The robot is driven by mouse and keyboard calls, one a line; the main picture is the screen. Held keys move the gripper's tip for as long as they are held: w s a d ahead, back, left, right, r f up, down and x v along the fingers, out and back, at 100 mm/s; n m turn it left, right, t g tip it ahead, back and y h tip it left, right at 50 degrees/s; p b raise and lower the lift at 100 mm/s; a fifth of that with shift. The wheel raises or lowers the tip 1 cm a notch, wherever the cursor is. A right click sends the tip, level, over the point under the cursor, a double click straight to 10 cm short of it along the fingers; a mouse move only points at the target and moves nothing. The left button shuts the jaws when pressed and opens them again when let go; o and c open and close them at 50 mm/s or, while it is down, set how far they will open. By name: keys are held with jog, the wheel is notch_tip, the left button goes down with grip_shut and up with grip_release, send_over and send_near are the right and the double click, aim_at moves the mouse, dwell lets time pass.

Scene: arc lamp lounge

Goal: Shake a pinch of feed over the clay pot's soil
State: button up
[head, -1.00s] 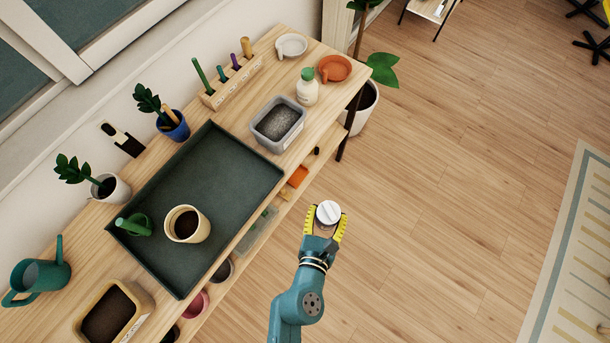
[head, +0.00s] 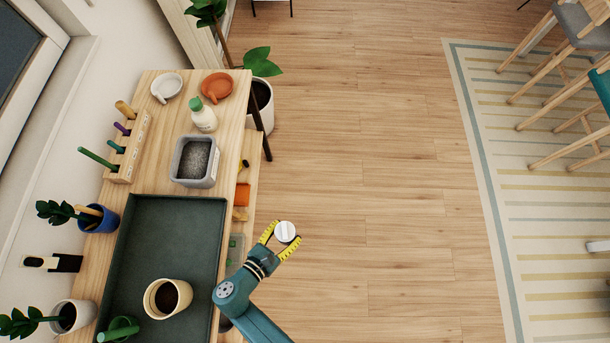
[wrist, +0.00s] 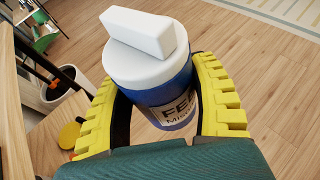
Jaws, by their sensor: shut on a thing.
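My gripper (head: 283,237) is shut on the feed jar (head: 286,230), out over the floor to the right of the bench. In the wrist view, my yellow fingers (wrist: 158,75) press both sides of the jar (wrist: 178,98). It has a blue body, a partly hidden label starting "FE", and a white lid with a raised bar on top. The cream pot (head: 153,299), with dark soil (head: 167,296) showing, stands on the dark tray (head: 178,225), left of my gripper and apart from it. I take it for the clay pot.
A grey bin (head: 195,181), a green-capped bottle (head: 203,121) and two small dishes stand at the bench's far end. A tool rack (head: 124,160) and potted plants line the wall side. A green can (head: 119,329) is beside the cream pot. Open floor lies right.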

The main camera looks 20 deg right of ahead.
jog(key=s+a+r+n+t+y+p, duration=0.1)
jog(key=s+a+r+p, duration=0.15)
jog(key=a+r, duration=0.7)
jog(key=s+a+r+n+t+y+p, duration=0.1)
jog(key=s+a+r+n+t+p, duration=0.2)
jog(key=a, duration=1.2)
jog(key=s+a+r+y+p, duration=0.1)
jog(key=s+a+r, duration=0.1)
jog(key=a+r, duration=0.8)
notch_tip(320, 180, down, 6)
jog(key=a+y+b, duration=0.1)
jog(key=b, duration=0.3)
jog(key=shift+a+f+g, duration=0.25)
jog(key=shift+a+g, duration=0.05)
jog(key=shift+a+m+g+y+p, duration=0.3)
jog(key=shift+m+g+y+p, duration=0.3)
jog(key=shift+y+p, duration=0.55)
jog(key=shift+a+f+m+g+y, duration=0.1)
jog(key=shift+a+m+g+y, duration=0.2)
jog(key=shift+m+y, duration=0.6)
jog(key=shift+a+f+m+g+y, duration=0.1)
jog(key=shift+a+m+g+y, duration=0.2)
jog(key=shift+y, duration=1.05)
jog(key=shift+d, duration=0.1)
jog(key=shift+f+m+g+y+b, duration=0.15)
jog(key=shift+f+m+y+b, duration=0.2)
jog(key=shift+y+b, duration=0.7)
jog(key=shift+f+m+g+y+b, duration=0.15)
jog(key=shift+m+y+b, duration=0.3)
jog(key=shift+b, duration=1.15)
